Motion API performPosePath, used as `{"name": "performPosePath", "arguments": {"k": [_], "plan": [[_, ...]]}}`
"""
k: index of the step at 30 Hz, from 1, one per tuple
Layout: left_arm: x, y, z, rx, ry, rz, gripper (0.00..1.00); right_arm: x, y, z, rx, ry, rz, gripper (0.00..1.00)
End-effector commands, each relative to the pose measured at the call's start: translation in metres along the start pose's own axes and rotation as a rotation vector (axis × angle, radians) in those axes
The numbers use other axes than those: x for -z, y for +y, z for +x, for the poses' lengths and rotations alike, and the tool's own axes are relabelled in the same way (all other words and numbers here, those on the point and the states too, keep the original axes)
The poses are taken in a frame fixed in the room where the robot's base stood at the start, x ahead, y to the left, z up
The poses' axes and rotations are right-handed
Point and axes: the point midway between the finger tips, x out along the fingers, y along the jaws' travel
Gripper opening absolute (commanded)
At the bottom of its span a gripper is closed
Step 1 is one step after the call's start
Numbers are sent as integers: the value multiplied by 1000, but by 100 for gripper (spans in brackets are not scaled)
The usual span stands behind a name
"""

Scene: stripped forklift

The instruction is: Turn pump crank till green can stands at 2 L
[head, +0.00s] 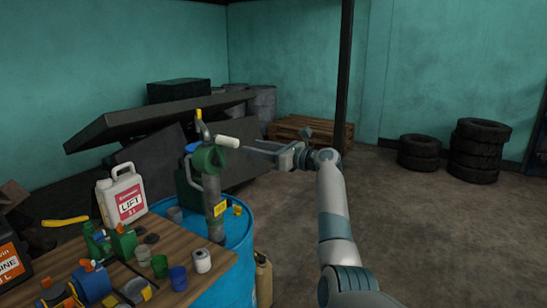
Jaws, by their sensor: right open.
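The pump (213,205) stands upright on a blue drum (240,250), with a round green head. Its crank carries a pale cylindrical grip (227,142) at the upper right of the head. My right gripper (258,147) reaches in from the right, open and empty; its fingers point left toward the grip, with a small gap seen between them. A dark green container (185,190) shows behind the pump, partly hidden by it; its level cannot be read. A small green cup (160,266) stands on the wooden table. My left gripper is not in view.
The wooden table (215,275) at lower left holds a white LIFT jug (122,195), a blue cup (178,278), a white pot (202,260) and green parts. A tan can (263,280) stands right of the drum. Tyres (478,150) are far right; the floor between is clear.

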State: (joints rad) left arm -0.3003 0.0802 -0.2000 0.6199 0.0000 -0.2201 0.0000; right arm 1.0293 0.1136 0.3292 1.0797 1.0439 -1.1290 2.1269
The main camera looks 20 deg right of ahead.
Motion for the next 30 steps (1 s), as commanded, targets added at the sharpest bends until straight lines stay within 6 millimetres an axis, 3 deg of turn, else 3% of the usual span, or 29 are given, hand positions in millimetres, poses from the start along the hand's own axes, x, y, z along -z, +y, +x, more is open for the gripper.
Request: {"name": "performPosePath", "arguments": {"k": [6, 12, 30], "plan": [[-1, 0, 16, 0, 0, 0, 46, 4, -1, -35, 2, 1, -2, 43], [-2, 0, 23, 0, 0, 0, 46, 2, -1, -56, 1, 1, 0, 43], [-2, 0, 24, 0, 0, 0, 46, 1, -1, -61, 0, 1, 1, 43]]}}
